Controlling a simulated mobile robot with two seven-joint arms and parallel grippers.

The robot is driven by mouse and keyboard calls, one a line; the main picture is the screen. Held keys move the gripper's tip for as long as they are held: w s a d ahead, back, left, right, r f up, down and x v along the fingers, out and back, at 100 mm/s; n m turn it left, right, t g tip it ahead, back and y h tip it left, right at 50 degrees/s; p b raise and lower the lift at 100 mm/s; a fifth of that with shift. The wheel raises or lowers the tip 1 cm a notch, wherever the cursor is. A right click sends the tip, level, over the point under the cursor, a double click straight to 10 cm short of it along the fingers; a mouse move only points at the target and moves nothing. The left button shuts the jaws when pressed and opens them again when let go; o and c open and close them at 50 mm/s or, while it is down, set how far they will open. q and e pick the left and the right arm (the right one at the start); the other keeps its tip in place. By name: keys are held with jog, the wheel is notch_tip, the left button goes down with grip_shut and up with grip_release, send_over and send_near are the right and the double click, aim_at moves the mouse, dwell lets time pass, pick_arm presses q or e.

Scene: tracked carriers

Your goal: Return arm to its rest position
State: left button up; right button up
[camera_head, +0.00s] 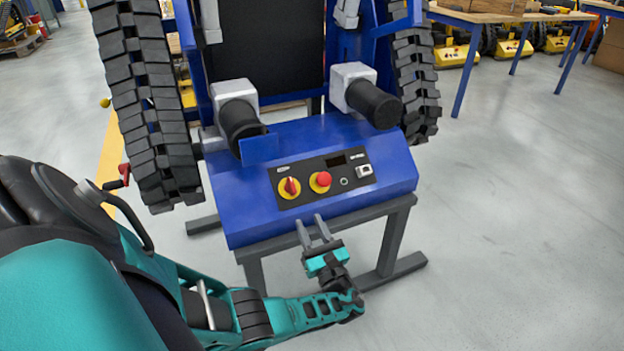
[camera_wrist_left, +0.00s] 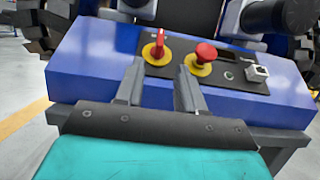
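My left arm comes in from the left in the head view. Its gripper (camera_head: 313,229) is open, with the two fingers apart and nothing between them. It is just in front of the lower front edge of the blue control box (camera_head: 233,205). In the left wrist view the open fingers (camera_wrist_left: 158,85) point at the black control panel (camera_wrist_left: 228,72). The red rotary switch (camera_head: 290,187) and the red push button (camera_head: 320,180) sit on yellow rings on that panel, apart from the fingers. My right gripper is not in view.
The box stands on a grey metal frame (camera_head: 392,240). Black rubber tracks (camera_head: 150,110) rise on both sides, and two black cylinders (camera_head: 374,103) jut out above the box. A blue-legged table (camera_head: 468,70) stands at the back right. The floor at right (camera_head: 520,230) is clear.

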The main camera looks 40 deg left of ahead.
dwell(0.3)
